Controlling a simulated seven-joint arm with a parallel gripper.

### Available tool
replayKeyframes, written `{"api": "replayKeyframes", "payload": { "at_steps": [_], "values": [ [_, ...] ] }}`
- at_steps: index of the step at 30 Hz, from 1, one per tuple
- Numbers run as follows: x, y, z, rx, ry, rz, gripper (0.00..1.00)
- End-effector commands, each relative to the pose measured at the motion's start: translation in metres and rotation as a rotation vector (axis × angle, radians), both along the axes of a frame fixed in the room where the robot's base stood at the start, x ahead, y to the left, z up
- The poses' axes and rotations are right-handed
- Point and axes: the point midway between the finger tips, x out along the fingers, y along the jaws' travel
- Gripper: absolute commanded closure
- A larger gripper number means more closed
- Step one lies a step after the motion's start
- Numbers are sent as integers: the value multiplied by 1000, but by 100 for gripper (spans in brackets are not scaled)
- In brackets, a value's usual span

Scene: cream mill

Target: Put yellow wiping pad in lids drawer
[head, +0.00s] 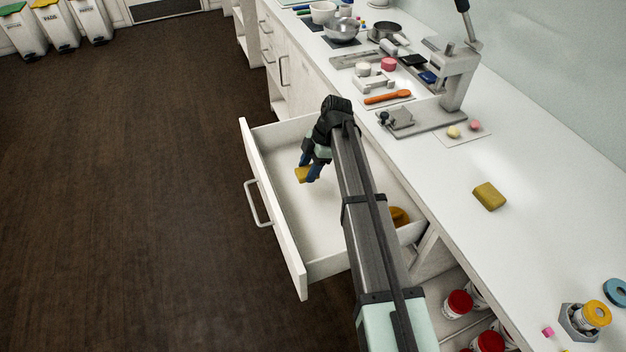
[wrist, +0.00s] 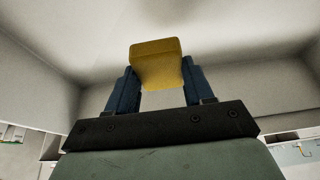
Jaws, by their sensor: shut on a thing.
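My gripper (head: 310,168) is over the open drawer (head: 275,212), between its front panel and the counter. It is shut on a yellow pad (head: 303,175), which shows at the fingertips. In the wrist view my gripper (wrist: 155,92) has its two blue fingers on either side of the yellow pad (wrist: 156,62), with the pale drawer interior beyond. I cannot tell exactly how high the pad is above the drawer floor. Another yellow pad (head: 489,196) lies on the counter to the right. An orange-brown item (head: 399,216) lies in the drawer's near right part, partly hidden by my arm.
The white counter (head: 540,215) runs along the right, with a press (head: 455,80) and several small items. Jars with red lids (head: 458,303) stand on a shelf below. The drawer's front panel (head: 272,210) sticks out over brown floor. Most of the drawer floor looks bare.

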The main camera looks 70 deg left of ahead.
Motion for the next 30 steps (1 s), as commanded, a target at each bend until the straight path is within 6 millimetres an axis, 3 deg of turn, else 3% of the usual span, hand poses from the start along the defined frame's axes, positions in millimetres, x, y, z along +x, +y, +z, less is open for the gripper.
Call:
{"api": "replayKeyframes", "payload": {
  "at_steps": [15,27,28,30],
  "values": [
    [0,0,-52,-1,0,-2,76],
    [0,0,-56,1,0,-1,76],
    [0,0,-57,1,0,-1,47],
    [0,0,-56,1,0,-1,41]
  ]
}}
